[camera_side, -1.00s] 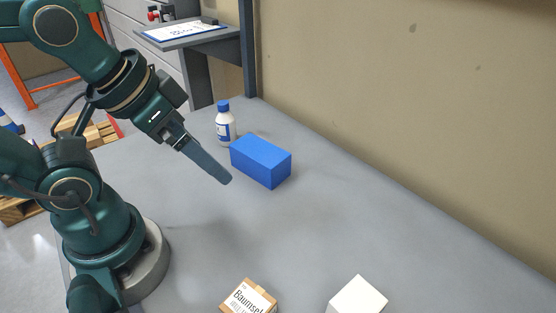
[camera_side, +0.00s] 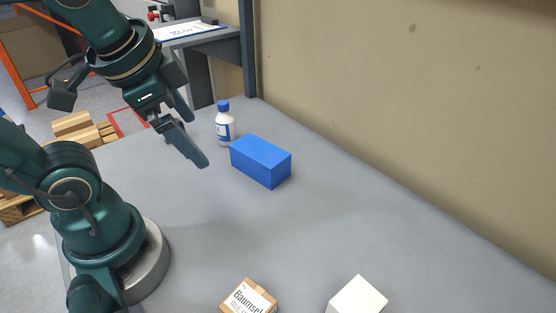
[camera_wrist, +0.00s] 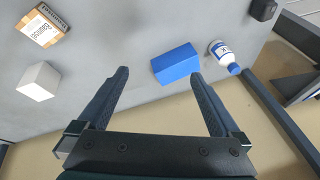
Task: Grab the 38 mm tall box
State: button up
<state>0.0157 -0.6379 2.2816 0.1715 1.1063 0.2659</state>
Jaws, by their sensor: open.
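Three boxes lie on the grey table, and none shows a marked height. The blue box (camera_side: 261,162) is near the wall; it also shows in the wrist view (camera_wrist: 175,63). A brown box with a white printed label (camera_side: 248,299) and a white box (camera_side: 357,298) are at the front edge of the side view, both cut off there. In the wrist view the brown box (camera_wrist: 42,26) and the white box (camera_wrist: 40,82) are at the left. My gripper (camera_side: 198,142) is open and empty, above the table left of the blue box. In the wrist view the blue box appears beyond the fingertips, nearer the right finger.
A white bottle with a blue cap (camera_side: 225,126) stands close behind the blue box. The beige wall (camera_side: 400,90) borders the table on the right. A dark post (camera_side: 248,50) rises at the back corner. The middle of the table is clear.

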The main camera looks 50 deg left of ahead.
jog(key=w+a+m+g+y, duration=0.2)
jog(key=w+m+y, duration=0.15)
jog(key=w, duration=0.25)
jog(key=w+a+m+g+y, duration=0.2)
jog(key=w+a+m+y, duration=0.1)
jog(key=w+m, duration=0.2)
jog(key=w+d+f+m+y, duration=0.2)
jog(key=w+f, duration=0.1)
jog(key=w+d+f+m+y, duration=0.1)
jog(key=w+f, duration=0.1)
jog(key=shift+g, duration=0.4)
jog(key=m+y, duration=0.2)
jog(key=m, duration=0.1)
send_near(261, 150)
jog(key=x, duration=0.3)
jog(key=shift+a+r+n+h, duration=0.2)
jog(key=shift+r+n+h, duration=0.05)
jog(key=shift+r, duration=0.05)
jog(key=shift+s+f, duration=0.15)
jog(key=shift+f, duration=0.1)
jog(key=shift+a+f, duration=0.1)
jog(key=shift+a, duration=0.05)
jog(key=shift+x, duration=2.2)
jog(key=c, duration=1.5)
